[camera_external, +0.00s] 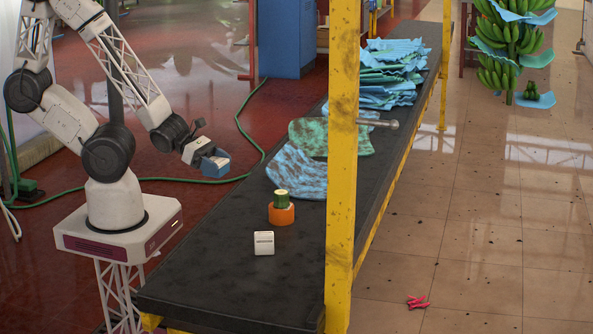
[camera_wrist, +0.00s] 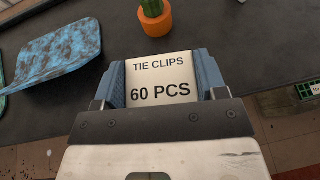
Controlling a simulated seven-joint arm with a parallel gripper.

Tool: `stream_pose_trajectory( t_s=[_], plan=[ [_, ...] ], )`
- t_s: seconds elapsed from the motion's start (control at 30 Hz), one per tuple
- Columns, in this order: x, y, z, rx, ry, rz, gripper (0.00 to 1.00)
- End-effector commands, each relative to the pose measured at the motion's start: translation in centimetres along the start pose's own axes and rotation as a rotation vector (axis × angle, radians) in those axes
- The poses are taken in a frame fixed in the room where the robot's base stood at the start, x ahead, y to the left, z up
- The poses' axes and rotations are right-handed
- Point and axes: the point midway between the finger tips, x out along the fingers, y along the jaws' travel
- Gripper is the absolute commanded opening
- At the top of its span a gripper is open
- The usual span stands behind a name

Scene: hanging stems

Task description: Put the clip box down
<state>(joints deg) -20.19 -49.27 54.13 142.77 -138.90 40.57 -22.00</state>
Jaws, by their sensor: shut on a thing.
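The clip box (camera_wrist: 160,80) is white and carries the words "TIE CLIPS 60 PCS", which face the camera in the wrist view. My gripper (camera_external: 214,163) is shut on it, with a blue finger on each side of the box. In the external view my gripper is in the air, left of the dark table (camera_external: 215,270); the box shows there only as a small pale patch between the fingers. The box's underside is hidden.
A small white box (camera_external: 264,243) with an unreadable label stands on the table. A yellow post (camera_external: 342,170) rises at the table's right side. The table's near end is clear.

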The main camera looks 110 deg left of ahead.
Motion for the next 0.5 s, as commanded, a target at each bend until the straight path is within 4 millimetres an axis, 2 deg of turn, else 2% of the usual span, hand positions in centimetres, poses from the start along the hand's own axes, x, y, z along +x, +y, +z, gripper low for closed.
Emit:
stream_pose_trajectory(
  t_s=[0.5],
  plan=[
    [7.0,-5.0,4.6,0.111,-0.006,-0.251,0.42]
  ],
)
